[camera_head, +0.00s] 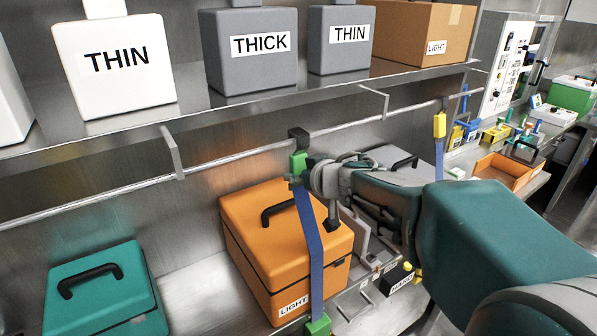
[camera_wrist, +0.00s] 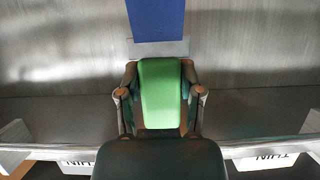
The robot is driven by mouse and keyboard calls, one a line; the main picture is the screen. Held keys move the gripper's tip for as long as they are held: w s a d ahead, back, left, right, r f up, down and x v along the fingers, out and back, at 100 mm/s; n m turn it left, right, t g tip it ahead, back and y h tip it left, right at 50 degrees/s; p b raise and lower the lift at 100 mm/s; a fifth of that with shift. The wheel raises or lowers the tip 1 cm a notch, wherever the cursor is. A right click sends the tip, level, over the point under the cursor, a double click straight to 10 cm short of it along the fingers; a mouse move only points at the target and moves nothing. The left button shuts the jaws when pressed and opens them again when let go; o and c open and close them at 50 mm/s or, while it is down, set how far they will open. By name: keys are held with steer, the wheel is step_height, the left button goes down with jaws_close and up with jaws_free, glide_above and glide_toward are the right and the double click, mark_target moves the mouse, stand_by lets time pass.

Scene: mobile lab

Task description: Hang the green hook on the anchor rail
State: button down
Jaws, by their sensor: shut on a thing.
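The green hook (camera_head: 299,163) is at the top of a blue strap (camera_head: 309,240), with a dark grey hook part (camera_head: 298,138) above it at the anchor rail (camera_head: 235,157). I cannot tell whether the hook part rests on the rail or is just beside it. My gripper (camera_head: 306,178) is shut on the green hook from the right. In the wrist view my gripper (camera_wrist: 160,97) has a finger on each side of the green hook (camera_wrist: 161,85), and the blue strap (camera_wrist: 156,20) runs away above it. The strap's lower end has another green block (camera_head: 318,325).
An orange box (camera_head: 265,225) stands behind the strap, and a teal box (camera_head: 105,285) is at lower left. A shelf (camera_head: 195,110) with labelled containers overhangs the rail; its bracket (camera_head: 172,152) is left of the hook. A yellow-ended strap (camera_head: 439,125) hangs farther right.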

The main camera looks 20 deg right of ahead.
steer(key=shift+c, duration=0.8)
jaws_free()
steer(key=s+d+r+m+t+h, duration=0.3)
steer(key=s+d+r+h, duration=0.4)
steer(key=s, duration=0.4)
steer(key=s+a+f+g+y, duration=0.1)
steer(key=s+a+f+g, duration=0.2)
steer(key=s+f+g, duration=0.2)
steer(key=s+a+f+g+y, duration=0.1)
steer(key=s+a+f+g, duration=0.3)
steer(key=s+f, duration=0.4)
steer(key=s+g, duration=0.1)
steer(key=s, duration=0.2)
steer(key=shift+s+f+m+y, duration=0.25)
steer(key=shift+s+m+y, duration=0.05)
steer(key=shift+s+m, duration=0.1)
